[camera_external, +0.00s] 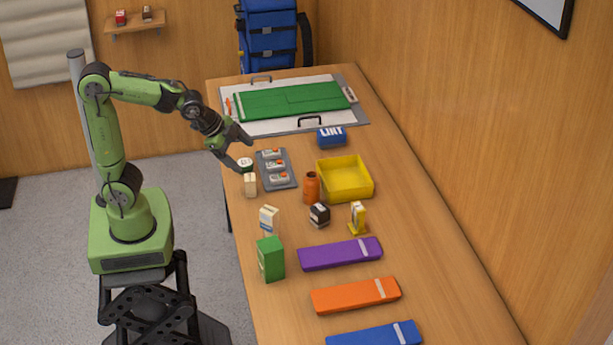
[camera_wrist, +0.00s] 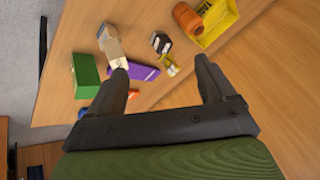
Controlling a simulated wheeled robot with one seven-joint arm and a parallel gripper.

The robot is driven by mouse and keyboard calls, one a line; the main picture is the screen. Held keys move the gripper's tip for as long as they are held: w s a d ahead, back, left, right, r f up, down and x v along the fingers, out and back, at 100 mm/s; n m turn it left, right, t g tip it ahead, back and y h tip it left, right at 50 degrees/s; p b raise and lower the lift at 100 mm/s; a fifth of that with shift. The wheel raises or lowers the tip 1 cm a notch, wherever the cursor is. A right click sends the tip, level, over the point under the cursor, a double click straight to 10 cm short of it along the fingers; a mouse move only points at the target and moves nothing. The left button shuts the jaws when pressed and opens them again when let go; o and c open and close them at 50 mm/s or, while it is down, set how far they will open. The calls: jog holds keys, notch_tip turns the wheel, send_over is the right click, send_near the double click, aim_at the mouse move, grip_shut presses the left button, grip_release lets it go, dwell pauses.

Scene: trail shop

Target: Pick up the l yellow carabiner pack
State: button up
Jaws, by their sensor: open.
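A small yellow and white item (camera_external: 358,217), which looks like the yellow carabiner pack, stands upright on the wooden table in front of the yellow bin. Its label is too small to read. In the wrist view the yellow pack (camera_wrist: 171,67) appears between my fingers, but well beyond them.
Near the pack are a dark box (camera_external: 319,215), an orange bottle (camera_external: 311,188), the yellow bin (camera_external: 361,192) and a purple pouch (camera_external: 335,254). A white carton (camera_external: 269,220) and green box (camera_external: 270,259) stand left. The table's right side is clear.

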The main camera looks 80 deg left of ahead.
jog(key=w+f+m+y+p, duration=0.15)
jog(key=w+f+m, duration=0.35)
jog(key=w, duration=0.5)
jog(key=m+t+p, duration=0.3)
jog(key=m+t, duration=0.4)
jog(key=m, duration=1.5)
send_near(354, 208)
jog(key=x, duration=0.4)
jog(key=shift+w+a, duration=0.1)
jog(key=shift+w, duration=0.3)
jog(key=x, duration=0.7)
jog(key=shift+f+b, duration=0.3)
jog(key=shift+b, duration=0.1)
jog(key=shift+s, duration=0.1)
jog(key=shift+c, duration=0.3)
